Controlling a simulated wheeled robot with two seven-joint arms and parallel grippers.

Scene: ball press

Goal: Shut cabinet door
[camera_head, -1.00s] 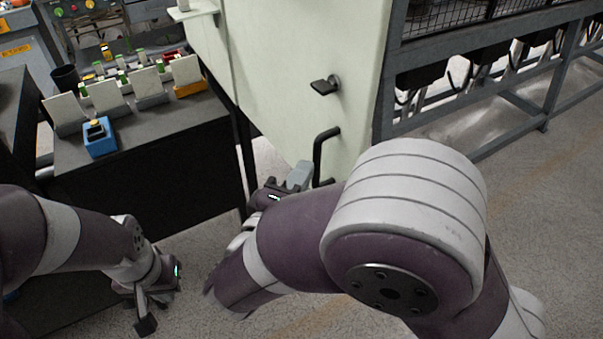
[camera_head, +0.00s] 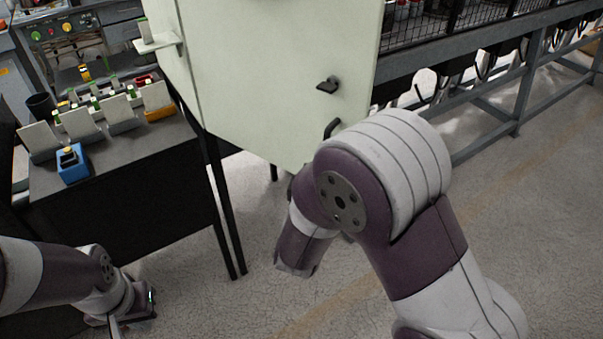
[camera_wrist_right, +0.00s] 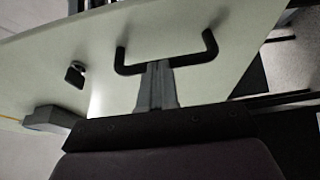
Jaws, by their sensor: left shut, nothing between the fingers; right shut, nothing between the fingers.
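The pale green cabinet (camera_head: 240,70) stands at top centre in the head view. Its front carries a small black latch (camera_head: 328,85) and a black bar handle (camera_head: 332,126), partly hidden by my right arm. In the right wrist view, the pale panel (camera_wrist_right: 60,45), the latch (camera_wrist_right: 75,75) and the bent handle (camera_wrist_right: 190,60) show. My right gripper (camera_wrist_right: 158,68) is shut, its fingertips at the middle of the handle bar; I cannot tell if they touch. It is hidden in the head view. My left gripper (camera_head: 118,322) is shut and empty, low at the left, away from the cabinet.
A dark table (camera_head: 120,190) left of the cabinet holds several angled plates and a blue block (camera_head: 72,165). A grey metal rack (camera_head: 480,95) with mesh stands at the right. Speckled floor (camera_head: 240,300) lies open below the cabinet.

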